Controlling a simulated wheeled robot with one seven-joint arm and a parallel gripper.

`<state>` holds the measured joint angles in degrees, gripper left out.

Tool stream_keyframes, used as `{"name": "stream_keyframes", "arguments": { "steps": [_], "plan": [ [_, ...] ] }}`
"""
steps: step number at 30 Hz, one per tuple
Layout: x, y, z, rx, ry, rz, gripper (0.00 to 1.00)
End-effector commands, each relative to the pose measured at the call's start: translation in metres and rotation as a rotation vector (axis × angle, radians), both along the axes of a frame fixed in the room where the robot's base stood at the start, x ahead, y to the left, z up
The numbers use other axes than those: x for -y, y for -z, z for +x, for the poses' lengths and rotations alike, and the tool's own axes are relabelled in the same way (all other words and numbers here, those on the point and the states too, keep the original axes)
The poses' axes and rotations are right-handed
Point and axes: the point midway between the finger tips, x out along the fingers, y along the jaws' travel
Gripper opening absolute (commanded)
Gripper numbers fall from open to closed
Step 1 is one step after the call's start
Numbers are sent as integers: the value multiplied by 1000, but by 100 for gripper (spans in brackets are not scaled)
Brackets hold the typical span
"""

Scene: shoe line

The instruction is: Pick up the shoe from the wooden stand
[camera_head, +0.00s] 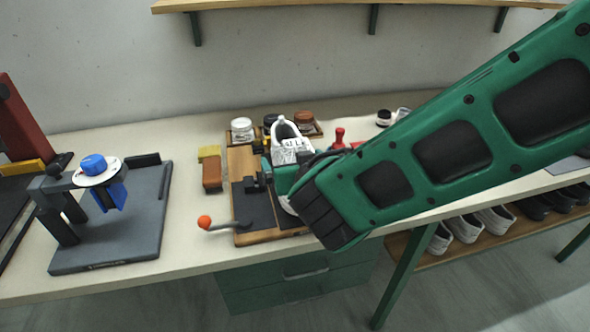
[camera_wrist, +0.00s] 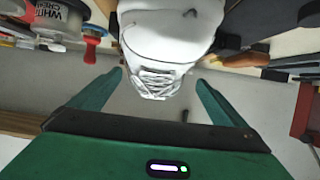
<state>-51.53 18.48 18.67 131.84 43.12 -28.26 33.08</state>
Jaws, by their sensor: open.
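The white shoe (camera_head: 284,131) shows above the wooden stand (camera_head: 239,162) in the head view, with its lower part hidden behind my arm and gripper. In the wrist view the shoe (camera_wrist: 168,40) fills the top middle, laces towards me. My gripper (camera_wrist: 160,78) is open, with one green finger on each side of the laced part. I cannot tell whether either finger touches the shoe. In the head view my gripper is mostly hidden behind my green arm.
Jars (camera_head: 242,128) and a red-handled tool (camera_head: 340,136) stand behind the stand. A brown and yellow brush or block (camera_head: 211,172) lies to its left. A lever with an orange ball (camera_head: 205,222) juts out in front. A grey fixture (camera_head: 120,235) stands further left.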

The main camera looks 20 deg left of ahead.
Motion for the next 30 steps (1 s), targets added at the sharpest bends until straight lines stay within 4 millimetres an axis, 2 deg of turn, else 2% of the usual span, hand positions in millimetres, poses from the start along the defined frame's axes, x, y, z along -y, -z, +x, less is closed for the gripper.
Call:
{"name": "stream_keyframes", "arguments": {
  "steps": [10,18,20,25,30],
  "plan": [
    [-14,20,36,0,1,0,96],
    [-16,22,40,1,1,-1,96],
    [-16,22,40,0,1,0,84],
    [-16,22,40,1,1,-1,44],
    [-16,21,41,2,3,0,42]
  ]
}}
